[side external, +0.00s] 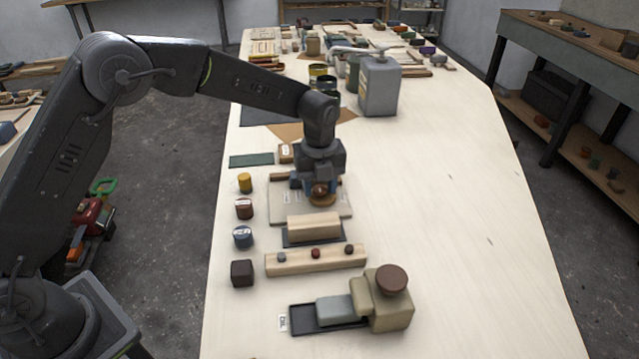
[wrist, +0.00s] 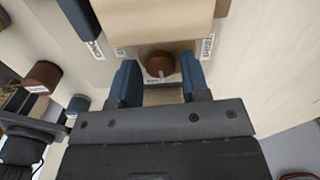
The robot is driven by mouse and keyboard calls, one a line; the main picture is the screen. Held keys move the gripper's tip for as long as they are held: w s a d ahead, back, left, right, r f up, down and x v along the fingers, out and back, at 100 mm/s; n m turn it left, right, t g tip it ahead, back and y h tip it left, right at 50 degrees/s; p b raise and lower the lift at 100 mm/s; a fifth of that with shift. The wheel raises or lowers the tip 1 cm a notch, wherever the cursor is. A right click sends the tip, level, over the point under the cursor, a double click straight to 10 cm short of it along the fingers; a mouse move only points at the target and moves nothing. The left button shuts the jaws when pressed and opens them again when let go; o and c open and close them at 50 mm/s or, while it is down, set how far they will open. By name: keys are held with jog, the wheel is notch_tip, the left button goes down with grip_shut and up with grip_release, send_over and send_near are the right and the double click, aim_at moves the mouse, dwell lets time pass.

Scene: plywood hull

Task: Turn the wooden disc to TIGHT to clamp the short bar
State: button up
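The wooden disc (wrist: 160,64) is a small brown round knob with a pale mark on it. In the wrist view it sits between the two blue fingers of my gripper (wrist: 159,76), with a visible gap on each side. In the side view my gripper (side external: 321,187) points down over the disc (side external: 322,199) on a pale board (side external: 335,209). White labels stand to the left (wrist: 95,49) and right (wrist: 207,46) of the disc, too small to read. I cannot tell which piece is the short bar.
A tan block (side external: 314,225) on a dark base stands just in front of the board. Nearer are a wooden rail (side external: 330,261) with small knobs and a clamp-like block (side external: 392,311) with a brown round top. Several small pieces line the left edge. The table's right side is clear.

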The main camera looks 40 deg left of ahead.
jog(key=c, duration=0.7)
jog(key=shift+o, duration=0.2)
jog(key=shift+n, duration=3)
jog(key=o, duration=0.9)
jog(key=shift+o, duration=0.2)
